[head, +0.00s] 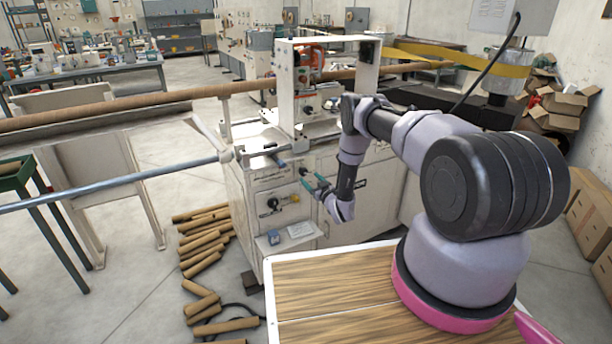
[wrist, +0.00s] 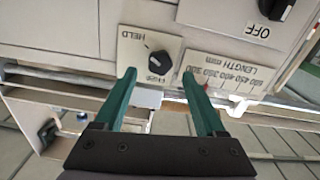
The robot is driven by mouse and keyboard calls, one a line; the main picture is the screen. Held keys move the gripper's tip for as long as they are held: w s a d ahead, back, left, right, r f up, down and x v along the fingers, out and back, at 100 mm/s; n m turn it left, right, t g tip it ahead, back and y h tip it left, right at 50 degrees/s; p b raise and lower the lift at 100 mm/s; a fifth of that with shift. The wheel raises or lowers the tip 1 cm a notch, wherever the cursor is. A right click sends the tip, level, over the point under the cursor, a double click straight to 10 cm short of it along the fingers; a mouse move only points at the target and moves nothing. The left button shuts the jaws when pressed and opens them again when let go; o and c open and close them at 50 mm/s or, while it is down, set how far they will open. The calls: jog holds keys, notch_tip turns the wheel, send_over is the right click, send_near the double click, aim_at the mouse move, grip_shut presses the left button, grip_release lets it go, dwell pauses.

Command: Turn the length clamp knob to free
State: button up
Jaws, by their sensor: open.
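The length clamp knob (wrist: 160,62) is a round black knob on a pale plate in the wrist view. Upside-down lettering on the plate reads HELD above the knob; a smaller word below it looks like FREE. The exact direction of the knob's pointer is hard to tell. My gripper (wrist: 160,78) is open, its two green fingers pointing at the plate, one to each side of the knob's lower part, with nothing held. In the head view my gripper (head: 314,187) is in front of the winder's cabinet (head: 345,205), and I cannot make out the knob there.
A length scale (wrist: 225,75) sits right of the knob in the wrist view. A black switch marked OFF (wrist: 275,10) is at upper right. In the head view, a small shelf (head: 288,238) juts from the cabinet below my gripper, and cardboard tubes (head: 205,240) lie on the floor.

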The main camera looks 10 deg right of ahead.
aim_at(305, 173)
jog(key=x, duration=0.5)
grip_shut()
